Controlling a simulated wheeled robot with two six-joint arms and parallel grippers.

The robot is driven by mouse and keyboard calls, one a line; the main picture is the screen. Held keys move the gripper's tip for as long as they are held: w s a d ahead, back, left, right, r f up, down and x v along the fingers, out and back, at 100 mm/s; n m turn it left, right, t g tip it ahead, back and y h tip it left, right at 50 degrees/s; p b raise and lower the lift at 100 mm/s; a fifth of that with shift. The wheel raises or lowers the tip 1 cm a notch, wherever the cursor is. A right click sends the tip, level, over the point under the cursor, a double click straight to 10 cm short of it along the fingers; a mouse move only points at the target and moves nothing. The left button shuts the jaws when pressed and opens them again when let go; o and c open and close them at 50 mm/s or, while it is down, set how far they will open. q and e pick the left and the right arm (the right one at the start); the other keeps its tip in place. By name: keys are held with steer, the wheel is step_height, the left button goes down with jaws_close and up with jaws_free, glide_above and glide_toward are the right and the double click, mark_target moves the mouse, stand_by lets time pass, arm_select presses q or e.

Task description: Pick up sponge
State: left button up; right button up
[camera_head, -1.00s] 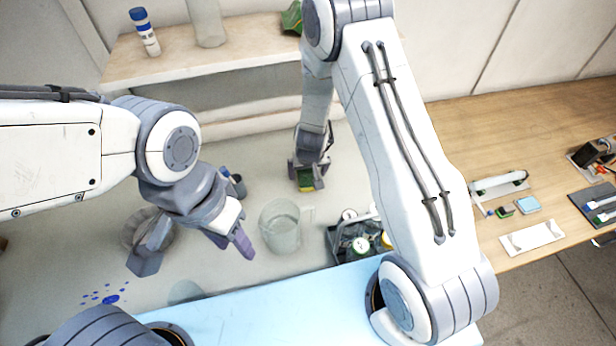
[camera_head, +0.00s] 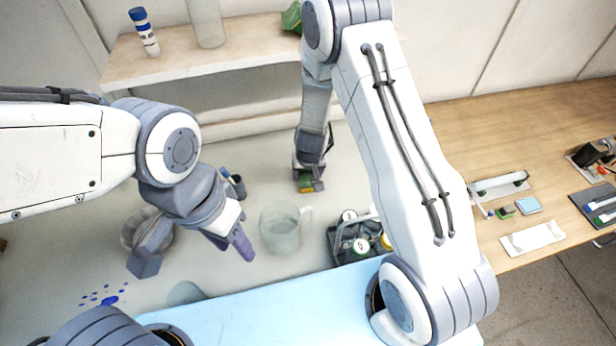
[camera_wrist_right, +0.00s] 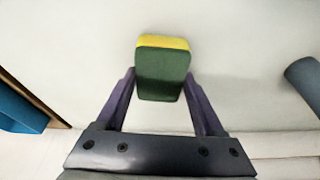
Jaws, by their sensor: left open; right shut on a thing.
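The sponge (camera_wrist_right: 162,70) is a yellow and green block. In the right wrist view it sits between the two fingers of my right gripper (camera_wrist_right: 162,88), which is shut on it. In the head view the sponge (camera_head: 305,184) shows small below my right gripper (camera_head: 308,178), near the back of the pale worktop. I cannot tell whether it touches the worktop. My left gripper (camera_head: 195,258) is open and empty, above the worktop at the left.
A clear beaker (camera_head: 281,228) and a dark basket (camera_head: 352,245) with several capped containers stand in front of the right gripper. Blue spots (camera_head: 108,298) mark the worktop at the left. A shelf (camera_head: 180,62) runs along the back. A wooden table (camera_head: 500,130) stands at the right.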

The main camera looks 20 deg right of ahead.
mark_target(308, 176)
steer(key=shift+r, duration=0.1)
steer(key=shift+r+p, duration=0.5)
steer(key=shift+r, duration=0.1)
step_height(308, 176, up, 4)
steer(key=p, duration=0.2)
steer(key=shift+f+p, duration=0.2)
steer(key=shift+p, duration=0.15)
steer(key=s+b, duration=0.1)
steer(key=s+d+r, duration=0.1)
steer(key=s+b, duration=0.1)
steer(key=shift+s+d+r+b, duration=0.2)
steer(key=shift+d+r+b, duration=0.05)
steer(key=shift+b, duration=0.1)
steer(key=s+d+r, duration=0.3)
steer(key=s+r, duration=0.2)
steer(key=s, duration=0.2)
steer(key=shift+s+b, duration=0.2)
steer(key=shift+b, duration=0.2)
steer(key=o, duration=0.6)
steer(key=shift+c, duration=0.2)
steer(key=c, duration=0.5)
